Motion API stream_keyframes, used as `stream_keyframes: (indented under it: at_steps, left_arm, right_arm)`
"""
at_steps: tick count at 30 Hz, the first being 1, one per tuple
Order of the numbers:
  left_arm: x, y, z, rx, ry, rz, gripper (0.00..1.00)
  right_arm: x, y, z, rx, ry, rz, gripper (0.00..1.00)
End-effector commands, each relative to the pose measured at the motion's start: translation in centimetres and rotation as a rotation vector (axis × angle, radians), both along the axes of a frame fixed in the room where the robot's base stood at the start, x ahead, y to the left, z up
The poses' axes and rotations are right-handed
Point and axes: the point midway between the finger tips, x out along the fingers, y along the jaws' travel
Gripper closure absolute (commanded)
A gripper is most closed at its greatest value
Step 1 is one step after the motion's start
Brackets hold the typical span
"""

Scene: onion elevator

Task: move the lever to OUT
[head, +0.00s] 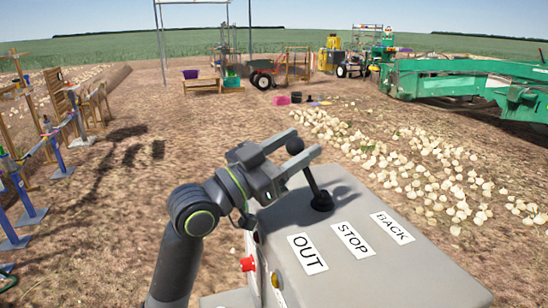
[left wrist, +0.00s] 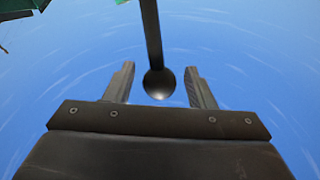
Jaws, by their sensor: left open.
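The lever has a black ball knob (head: 295,146) on a dark shaft (head: 313,184). It rises from a round black boot on the grey control box (head: 385,268) and leans up and left in the head view. White labels OUT (head: 307,254), STOP (head: 353,240) and BACK (head: 392,228) lie on the box top. My left gripper (head: 303,142) is open, with one finger on each side of the knob. In the left wrist view the knob (left wrist: 160,83) sits between the fingers, with visible gaps on both sides. My right gripper is out of view.
A red button (head: 248,263) is on the box's left side. Pale onions (head: 400,160) lie on the ground behind the box. A green machine (head: 470,80) stands at the back right, and blue-footed stands (head: 60,165) are at the left.

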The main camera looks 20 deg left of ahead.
Motion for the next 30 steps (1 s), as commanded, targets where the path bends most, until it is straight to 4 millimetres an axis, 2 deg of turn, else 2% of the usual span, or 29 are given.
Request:
stream_keyframes:
  at_steps: [8, 18, 30]
  left_arm:
    - [-0.8, 0.9, -0.6, 0.003, -0.001, 0.004, 0.50]
    - [-4.2, 3.7, -2.2, 0.007, -0.001, 0.002, 0.50]
    - [-7.4, 6.7, -3.5, 0.006, 0.002, 0.008, 0.50]
  right_arm:
    - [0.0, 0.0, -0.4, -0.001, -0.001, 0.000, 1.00]
    - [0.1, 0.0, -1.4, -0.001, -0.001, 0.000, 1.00]
    - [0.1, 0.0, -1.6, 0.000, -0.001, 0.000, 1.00]
